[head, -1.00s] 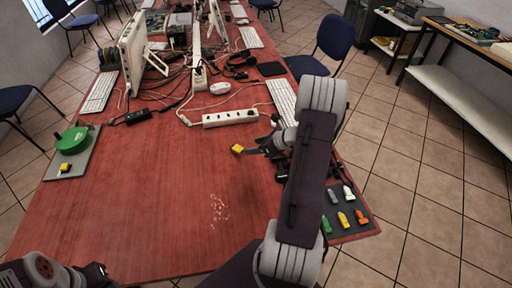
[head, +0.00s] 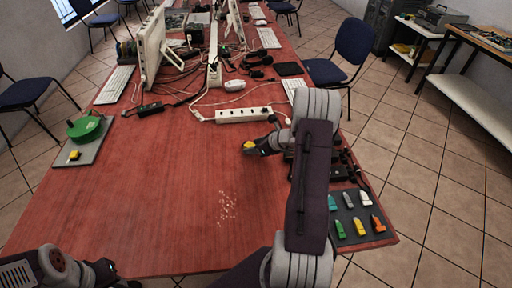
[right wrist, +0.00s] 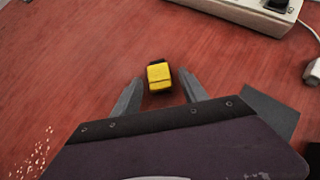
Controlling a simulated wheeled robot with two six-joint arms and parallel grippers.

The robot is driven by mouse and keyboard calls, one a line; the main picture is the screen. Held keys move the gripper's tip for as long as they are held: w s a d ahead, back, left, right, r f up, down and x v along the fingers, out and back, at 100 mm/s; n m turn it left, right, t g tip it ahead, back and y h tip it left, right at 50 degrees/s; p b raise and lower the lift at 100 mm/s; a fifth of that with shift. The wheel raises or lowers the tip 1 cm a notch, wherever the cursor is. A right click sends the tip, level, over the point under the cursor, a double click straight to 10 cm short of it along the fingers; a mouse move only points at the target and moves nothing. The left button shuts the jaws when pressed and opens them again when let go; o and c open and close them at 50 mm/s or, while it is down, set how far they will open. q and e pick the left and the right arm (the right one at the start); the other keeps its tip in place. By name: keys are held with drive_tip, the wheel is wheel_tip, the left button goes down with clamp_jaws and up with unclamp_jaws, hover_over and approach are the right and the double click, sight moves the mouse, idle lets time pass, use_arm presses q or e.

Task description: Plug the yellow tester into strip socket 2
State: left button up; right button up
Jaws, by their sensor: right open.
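The yellow tester (right wrist: 159,76) is a small yellow block with a dark end, lying on the red table. In the right wrist view it sits between the fingertips of my right gripper (right wrist: 161,84), which is open, with a gap on each side. In the head view the tester (head: 248,145) shows at the tip of my right gripper (head: 262,146), which partly hides it. The white power strip (head: 243,114) lies just beyond; its corner shows in the right wrist view (right wrist: 232,10). My left gripper (head: 112,272) is low at the left, its fingers unclear.
A dark mat (head: 355,241) at the right edge holds several coloured plugs, one of them yellow. A green reel (head: 86,128) stands on a grey plate at the left with another yellow piece. Cables, a white mouse (head: 235,86) and monitors crowd the back.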

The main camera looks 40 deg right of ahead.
clamp_jaws()
wheel_tip(320, 180, up, 7)
drive_tip(key=p, duration=0.5)
drive_tip(key=shift+p, duration=0.35)
drive_tip(key=c, duration=0.8)
unclamp_jaws()
clamp_jaws()
